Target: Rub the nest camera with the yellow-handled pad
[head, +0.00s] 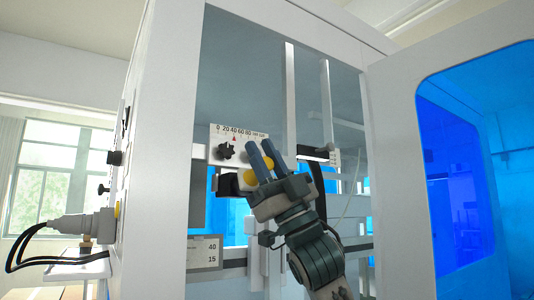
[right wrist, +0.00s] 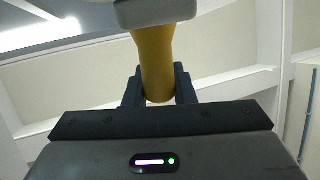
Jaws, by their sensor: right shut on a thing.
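My right gripper (head: 259,147) is raised inside the open cabinet front, its two blue-grey fingers pointing up and away. The right wrist view shows it shut on the yellow handle (right wrist: 154,62) of the pad, with the handle between the fingers. The pale pad head (right wrist: 153,12) is at the handle's far end, cut off by the top edge. In the head view yellow shows around the fingers, but I cannot tell which part is the handle. I cannot pick out the nest camera for sure; it may be hidden or too small. My left gripper is out of view.
A white scale plate (head: 234,132) with a black star knob (head: 225,150) is just behind my right gripper. White uprights (head: 289,95) stand beside it. The cabinet door (head: 405,170) stands open at the right. A grey plug (head: 85,225) with cables sticks out at the left.

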